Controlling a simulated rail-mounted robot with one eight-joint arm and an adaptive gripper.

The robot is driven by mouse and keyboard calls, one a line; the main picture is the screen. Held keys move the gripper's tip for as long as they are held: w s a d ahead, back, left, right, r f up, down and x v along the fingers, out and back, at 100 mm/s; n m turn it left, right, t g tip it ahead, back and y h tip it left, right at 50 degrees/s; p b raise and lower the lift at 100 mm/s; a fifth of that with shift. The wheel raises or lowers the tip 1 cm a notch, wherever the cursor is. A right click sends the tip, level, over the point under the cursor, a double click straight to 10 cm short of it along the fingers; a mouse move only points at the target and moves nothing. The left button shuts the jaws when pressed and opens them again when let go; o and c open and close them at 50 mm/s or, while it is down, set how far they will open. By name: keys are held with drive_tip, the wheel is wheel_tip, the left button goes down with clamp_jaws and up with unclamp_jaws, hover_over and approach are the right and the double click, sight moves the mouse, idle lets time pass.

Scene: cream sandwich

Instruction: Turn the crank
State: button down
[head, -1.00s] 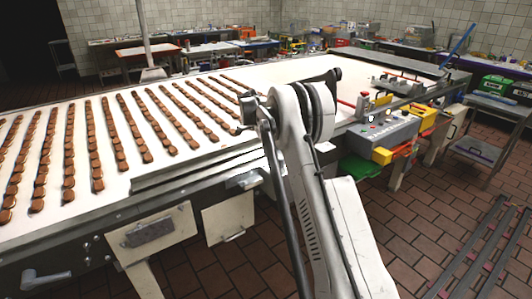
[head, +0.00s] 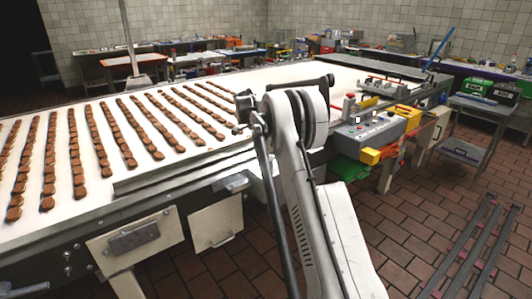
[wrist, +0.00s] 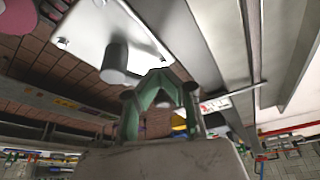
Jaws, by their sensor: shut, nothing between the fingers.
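A grey crank (wrist: 116,62) with a round knob and a short arm stands out from a pale panel in the wrist view. My gripper (wrist: 162,82) has green fingers, shut and empty, just right of the knob; they overlap the crank's arm in the picture, and I cannot tell whether they touch it. In the head view, part of a grey handle (head: 14,290) shows at the lower left edge, mostly cut off. My arm stands in the middle of the head view, and its gripper end is not visible there.
A long white conveyor table (head: 75,205) carries rows of brown sandwiches.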

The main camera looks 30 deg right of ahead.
drive_tip(key=shift+d, duration=0.15)
idle(0.4)
drive_tip(key=w, duration=0.1)
drive_tip(key=w+a, duration=0.1)
drive_tip(key=w, duration=0.1)
drive_tip(key=shift+w+a+p, duration=0.25)
drive_tip(key=shift+p, duration=0.05)
drive_tip(key=w+a+r, duration=0.1)
drive_tip(key=w+r, duration=0.2)
drive_tip(key=r, duration=0.6)
drive_tip(key=shift+w+a+r+p, duration=0.15)
drive_tip(key=shift+w+a+p, duration=0.1)
drive_tip(key=shift+p, duration=0.05)
